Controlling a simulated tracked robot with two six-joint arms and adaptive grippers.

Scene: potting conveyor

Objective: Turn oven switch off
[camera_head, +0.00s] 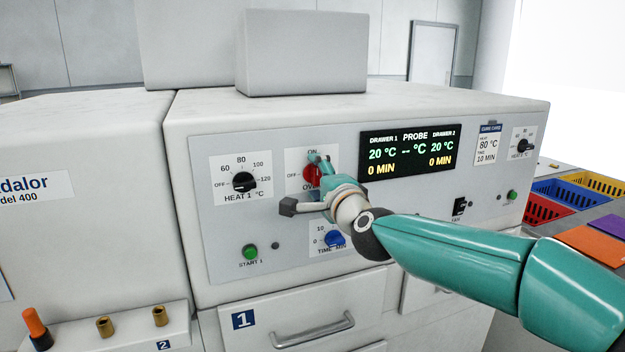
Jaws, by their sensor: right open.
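The oven switch (311,173) is a red rotary knob on the white front panel, with ON printed above it and OFF to its left. Part of the knob and its label are hidden behind my right gripper (312,186), so I cannot tell which way its pointer faces. My right gripper is open, with its fingers right at the knob. I cannot tell whether they touch it. My left gripper is not in view.
The panel also has a black HEAT 1 knob (244,182), a blue TIME knob (334,239), a green START button (250,252) and a lit display (409,152). A drawer handle (313,330) sticks out below. Coloured crates (545,209) stand at the right.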

